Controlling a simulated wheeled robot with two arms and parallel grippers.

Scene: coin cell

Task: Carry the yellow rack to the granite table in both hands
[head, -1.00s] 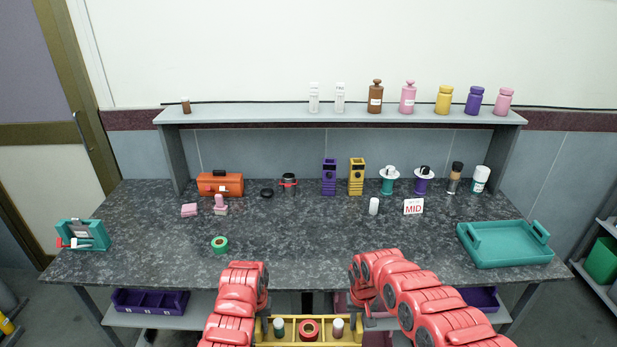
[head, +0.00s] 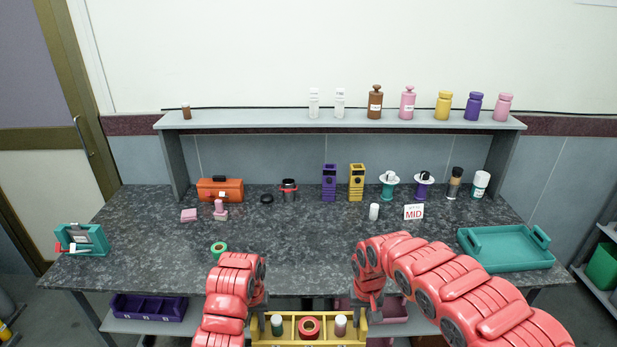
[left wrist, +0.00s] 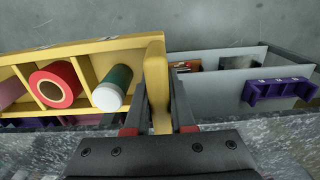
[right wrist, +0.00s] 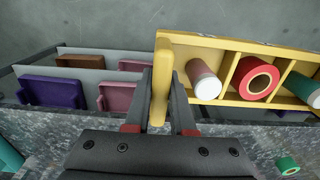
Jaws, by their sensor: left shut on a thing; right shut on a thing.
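The yellow rack (head: 350,342) is at the bottom centre of the head view, in front of the granite table (head: 310,262) and not on it. It has compartments holding a green white-capped bottle (left wrist: 113,88), a red roll (left wrist: 52,86) and a white-topped pinkish bottle (right wrist: 204,80). My left gripper (head: 258,314) is shut on the rack's left end wall, as the left wrist view (left wrist: 157,98) shows. My right gripper (head: 363,308) is shut on its right end wall, as the right wrist view (right wrist: 160,98) shows. The rack's underside is hidden.
The table's middle front is clear. A green tape roll (head: 219,249) lies front left, a teal tray (head: 505,262) right and a teal holder (head: 92,238) far left. A MID sign (head: 413,212) and white bottle (head: 374,212) stand further back. Purple bins (head: 150,308) sit below.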

